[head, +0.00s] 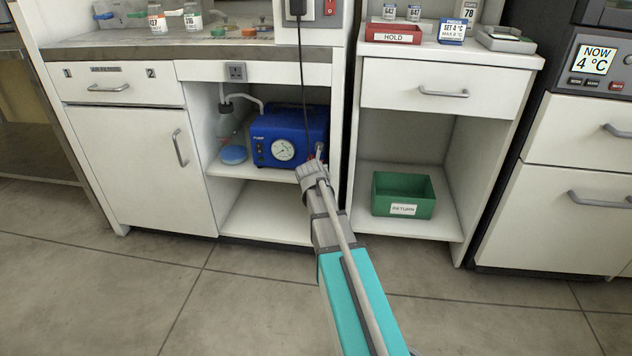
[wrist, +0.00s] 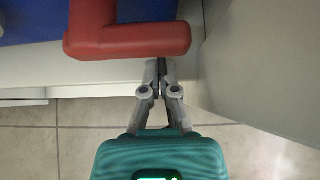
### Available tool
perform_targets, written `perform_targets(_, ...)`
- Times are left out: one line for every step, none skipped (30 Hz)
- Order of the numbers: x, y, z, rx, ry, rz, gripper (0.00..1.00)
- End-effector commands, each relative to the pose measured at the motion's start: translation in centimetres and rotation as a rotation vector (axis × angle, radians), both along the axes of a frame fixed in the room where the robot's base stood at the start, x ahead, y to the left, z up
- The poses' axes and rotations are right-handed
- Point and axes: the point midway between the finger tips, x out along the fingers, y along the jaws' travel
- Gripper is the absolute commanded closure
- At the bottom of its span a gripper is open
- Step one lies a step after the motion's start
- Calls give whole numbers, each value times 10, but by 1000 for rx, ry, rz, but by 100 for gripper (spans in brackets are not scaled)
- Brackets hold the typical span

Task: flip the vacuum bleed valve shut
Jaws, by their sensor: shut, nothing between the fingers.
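The blue vacuum pump (head: 275,140) with its round gauge sits on the upper shelf of the open cabinet bay. In the wrist view a red L-shaped lever (wrist: 130,42), seemingly the bleed valve's handle, stands out in front of the blue pump body (wrist: 35,22). Its long arm runs across the picture and its short arm goes up at the left. My gripper (wrist: 161,64) is shut and empty, with its fingertips at the lever's lower edge near its right end. I cannot tell whether they touch. In the head view my gripper (head: 318,160) hides most of the valve at the pump's right end.
The bay's right side wall (wrist: 245,60) stands close to the right of my gripper. The shelf edge (head: 262,174) runs below the pump. A flask (head: 231,140) with tubing stands left of the pump, and a black cord (head: 302,70) hangs in front. Floor in front is clear.

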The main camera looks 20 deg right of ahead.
Motion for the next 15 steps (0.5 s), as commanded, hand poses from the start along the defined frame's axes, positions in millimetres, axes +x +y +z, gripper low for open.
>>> perform_targets(-1, 0, 8, 0, 0, 0, 100)
perform_targets(-1, 0, 9, 0, 0, 0, 100)
perform_targets(-1, 0, 11, 0, 0, 0, 100)
perform_targets(-1, 0, 13, 0, 0, 0, 100)
perform_targets(-1, 0, 15, 0, 0, 0, 100)
perform_targets(-1, 1, 18, 0, 0, 0, 100)
perform_targets(-1, 0, 20, 0, 0, 0, 100)
perform_targets(-1, 0, 22, 0, 0, 0, 100)
perform_targets(-1, 0, 24, 0, 0, 0, 100)
perform_targets(-1, 0, 26, 0, 0, 0, 100)
perform_targets(-1, 0, 28, 0, 0, 0, 100)
perform_targets(-1, 0, 31, 1, 0, -1, 100)
perform_targets(-1, 0, 32, 1, 0, -1, 100)
perform_targets(-1, 0, 34, 1, 0, -1, 100)
perform_targets(-1, 0, 35, 1, 0, -1, 100)
